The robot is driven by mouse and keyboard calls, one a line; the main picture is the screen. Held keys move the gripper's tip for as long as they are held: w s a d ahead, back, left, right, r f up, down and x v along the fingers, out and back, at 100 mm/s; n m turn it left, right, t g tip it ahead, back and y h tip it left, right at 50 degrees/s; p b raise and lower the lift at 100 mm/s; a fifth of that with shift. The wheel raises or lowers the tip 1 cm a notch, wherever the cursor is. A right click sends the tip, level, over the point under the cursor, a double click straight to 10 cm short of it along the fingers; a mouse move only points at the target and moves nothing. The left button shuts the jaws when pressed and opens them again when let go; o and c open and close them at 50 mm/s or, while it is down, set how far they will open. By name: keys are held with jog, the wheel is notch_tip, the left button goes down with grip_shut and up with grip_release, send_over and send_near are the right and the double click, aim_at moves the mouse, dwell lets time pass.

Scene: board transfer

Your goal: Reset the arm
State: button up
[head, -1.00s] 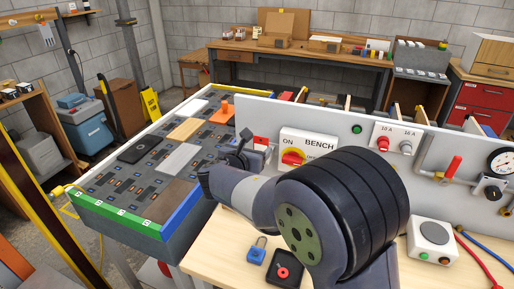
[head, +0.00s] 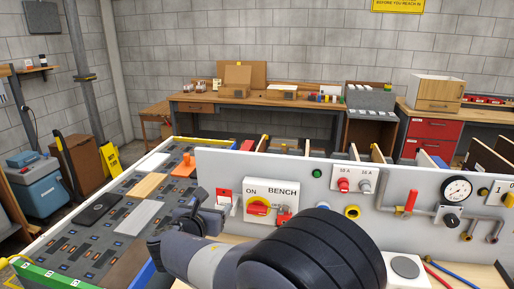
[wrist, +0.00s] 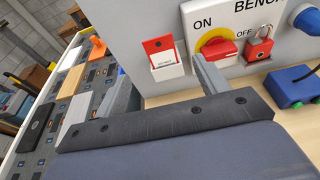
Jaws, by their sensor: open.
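My gripper (wrist: 165,88) is open and empty in the wrist view, its two grey fingers apart in front of the grey panel. In the head view my gripper (head: 190,212) is left of the BENCH switch, over the board's near right edge. The switch (wrist: 215,42) has a yellow disc and a red handle; it also shows in the head view (head: 258,206). A red padlock (wrist: 260,46) hangs just right of the handle. A red-topped white tag holder (wrist: 162,58) is on the panel left of the switch, near my fingers.
The dark board (head: 75,235) with several flat blocks lies left of the panel. A blue box (wrist: 288,88) with a black cable sits on the bench right of my gripper. Gauge (head: 457,189), valve and pipes are on the panel at right. A back bench (head: 270,101) stands behind.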

jog(key=p+x, duration=0.1)
jog(key=x, duration=0.6)
jog(key=shift+w+d, duration=0.1)
jog(key=shift+w, duration=0.2)
jog(key=shift+w+r+p, duration=0.1)
jog(key=shift+w+p, duration=0.1)
jog(key=shift+p, duration=0.15)
jog(key=shift+r, duration=0.2)
jog(key=shift+f, duration=0.15)
jog(key=shift+s+f+b, duration=0.2)
jog(key=shift+f+b, duration=0.1)
jog(key=shift+b, duration=0.05)
jog(key=b+v, duration=0.2)
jog(key=v, duration=0.9)
jog(key=p+x, duration=0.2)
jog(key=x, duration=0.8)
jog(key=shift+w, duration=0.4)
notch_tip(320, 180, up, 7)
jog(key=p, duration=0.7)
send_over(224, 194)
jog(key=s, duration=0.2)
jog(key=shift+s+a+f, duration=0.15)
jog(key=shift+a+f, duration=0.05)
